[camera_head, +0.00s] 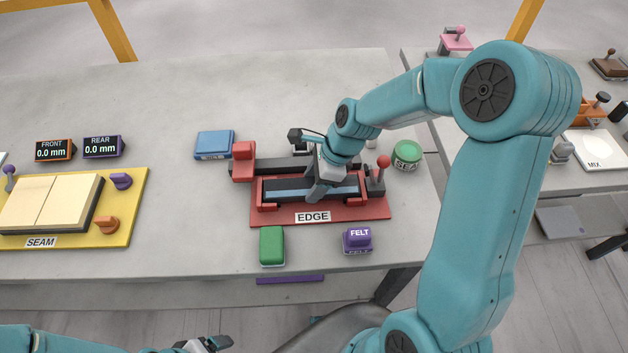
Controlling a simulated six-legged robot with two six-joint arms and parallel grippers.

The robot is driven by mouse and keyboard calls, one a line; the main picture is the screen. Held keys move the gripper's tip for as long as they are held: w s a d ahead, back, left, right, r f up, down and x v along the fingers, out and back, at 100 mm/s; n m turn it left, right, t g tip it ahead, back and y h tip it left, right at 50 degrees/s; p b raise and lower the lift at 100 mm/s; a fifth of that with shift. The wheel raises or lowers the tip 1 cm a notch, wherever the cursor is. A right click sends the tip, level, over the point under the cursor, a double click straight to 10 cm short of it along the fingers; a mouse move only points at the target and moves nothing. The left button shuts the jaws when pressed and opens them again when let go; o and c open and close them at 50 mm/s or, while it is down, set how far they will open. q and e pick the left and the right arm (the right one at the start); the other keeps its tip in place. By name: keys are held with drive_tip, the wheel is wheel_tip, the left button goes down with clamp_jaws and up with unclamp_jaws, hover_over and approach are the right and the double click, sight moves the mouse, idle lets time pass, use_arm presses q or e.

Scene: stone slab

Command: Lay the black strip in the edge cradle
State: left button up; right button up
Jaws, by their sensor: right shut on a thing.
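The red edge cradle (376,208), labelled EDGE, lies on the stone slab right of centre. A dark bar with a pale blue-grey face lies lengthwise in it; I take this for the black strip (345,183). My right gripper (318,191) reaches down over the cradle's middle and is shut on the strip, hiding part of it. I cannot tell whether the strip is fully seated. My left gripper (207,344) is low at the bottom edge, away from the cradle; its jaw gap is unclear.
A red block (243,162) and a lever with a red knob (383,162) flank the cradle. A green block (272,246) and purple FELT block (357,239) stand in front, a blue block (214,144) behind left, a green SEAL tin (407,153) right. The yellow SEAM fixture (128,208) is left.

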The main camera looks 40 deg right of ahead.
drive_tip(key=shift+a+r, duration=0.1)
drive_tip(key=shift+r, duration=0.05)
drive_tip(key=o, duration=1.4)
drive_tip(key=shift+f, duration=0.2)
drive_tip(key=shift+r, duration=0.15)
drive_tip(key=v, duration=1.2)
drive_tip(key=shift+s+r+p, duration=0.1)
drive_tip(key=shift+r+p, duration=0.05)
drive_tip(key=shift+p, duration=0.15)
